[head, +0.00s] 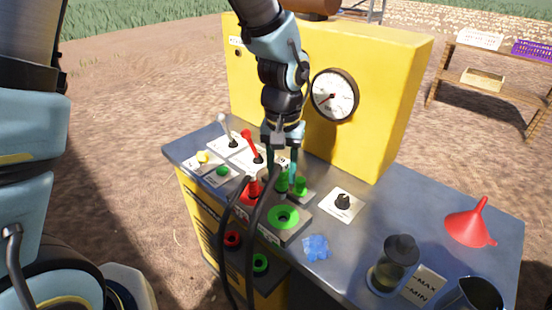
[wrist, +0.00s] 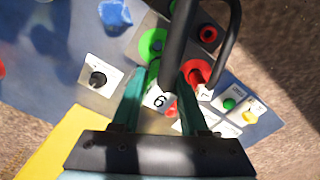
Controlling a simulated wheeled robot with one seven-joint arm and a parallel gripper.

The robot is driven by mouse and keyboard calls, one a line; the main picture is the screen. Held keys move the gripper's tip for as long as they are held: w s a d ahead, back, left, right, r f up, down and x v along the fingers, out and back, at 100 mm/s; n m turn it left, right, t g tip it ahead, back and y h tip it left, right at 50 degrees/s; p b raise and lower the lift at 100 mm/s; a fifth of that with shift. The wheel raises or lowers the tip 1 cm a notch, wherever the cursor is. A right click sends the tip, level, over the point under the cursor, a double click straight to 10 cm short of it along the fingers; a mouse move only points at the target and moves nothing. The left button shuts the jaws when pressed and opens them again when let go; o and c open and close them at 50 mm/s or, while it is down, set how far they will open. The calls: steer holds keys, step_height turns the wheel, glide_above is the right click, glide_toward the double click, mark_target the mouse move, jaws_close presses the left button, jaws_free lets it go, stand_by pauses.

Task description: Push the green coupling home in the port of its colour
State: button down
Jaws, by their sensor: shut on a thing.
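The green coupling (head: 282,184) is between the fingers of my gripper (head: 281,176), above the panel and behind the green port. My gripper is shut on it; the wrist view shows its green part (wrist: 153,70) between the fingertips (wrist: 163,80), beside a white tag marked 6. A black hose runs from it. The green port (head: 283,217) is a bright green ring with a dark centre on a grey plate on the bench; it also shows in the wrist view (wrist: 151,42). The coupling looks apart from the ring. Its lower end is partly hidden.
A red coupling (head: 253,188) with its own black hose stands just left of my gripper. Red (head: 232,239) and green (head: 260,263) rings sit on the bench front.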

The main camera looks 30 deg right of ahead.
mark_target(284, 190)
steer(key=shift+s+d, duration=0.15)
steer(key=shift+s, duration=0.15)
steer(key=shift+f+b, duration=2.4)
steer(key=shift+f, duration=0.55)
